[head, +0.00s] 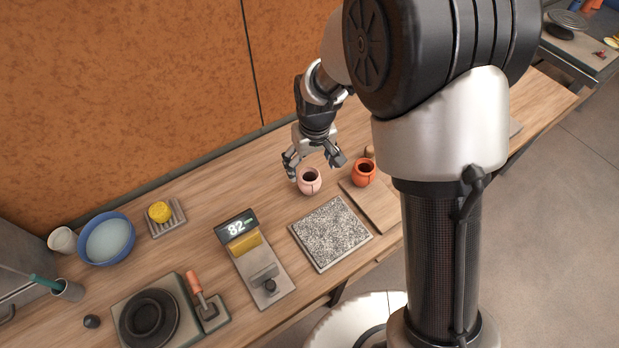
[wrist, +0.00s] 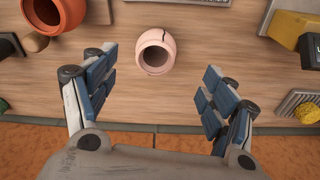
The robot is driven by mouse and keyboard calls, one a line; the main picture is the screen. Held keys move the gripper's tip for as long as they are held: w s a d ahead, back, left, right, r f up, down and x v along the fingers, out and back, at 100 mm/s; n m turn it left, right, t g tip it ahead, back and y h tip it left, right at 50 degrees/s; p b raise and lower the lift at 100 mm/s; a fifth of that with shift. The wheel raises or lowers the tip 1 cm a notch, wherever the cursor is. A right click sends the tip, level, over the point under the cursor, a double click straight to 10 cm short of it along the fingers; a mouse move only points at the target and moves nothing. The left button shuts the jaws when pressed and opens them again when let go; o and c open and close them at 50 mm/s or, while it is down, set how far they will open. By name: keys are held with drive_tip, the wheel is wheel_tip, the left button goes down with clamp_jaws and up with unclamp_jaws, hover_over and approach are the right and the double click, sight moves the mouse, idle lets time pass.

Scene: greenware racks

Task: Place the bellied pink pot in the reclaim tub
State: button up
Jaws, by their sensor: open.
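The bellied pink pot (head: 309,184) stands upright on the wooden bench, between the wall side and the speckled slab. In the wrist view the pink pot (wrist: 155,57) shows its dark open mouth and a dark crack-like line down its side. My gripper (head: 313,164) is open above and just behind the pot on the wall side. In the wrist view my spread fingers (wrist: 160,80) flank the space just short of the pot, with nothing between them. I cannot pick out a reclaim tub for certain in either view.
An orange-red pot (head: 364,174) stands close to the right on a board (head: 377,210). The speckled slab (head: 330,234) lies in front. A scale (head: 262,272), a sponge on a rack (head: 160,212) and a blue bowl (head: 84,246) are to the left. The wall runs behind.

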sight(309, 178)
drive_tip(key=f, duration=0.2)
drive_tip(key=f+b, duration=0.1)
drive_tip(key=f, duration=0.3)
drive_tip(key=shift+w+a, duration=0.15)
drive_tip(key=shift+w, duration=0.2)
drive_tip(key=shift+w+f+b, duration=0.25)
drive_tip(key=shift+f+b, duration=0.15)
drive_tip(key=shift+f, duration=0.5)
drive_tip(key=shift+w+f+b, duration=0.25)
drive_tip(key=shift+f+b, duration=0.15)
drive_tip(key=shift+f, duration=0.5)
drive_tip(key=shift+w+f+b, duration=0.25)
drive_tip(key=shift+f+b, duration=0.15)
drive_tip(key=shift+f, duration=0.5)
drive_tip(key=shift+c, duration=0.5)
drive_tip(key=c, duration=1.3)
drive_tip(key=shift+r, duration=0.15)
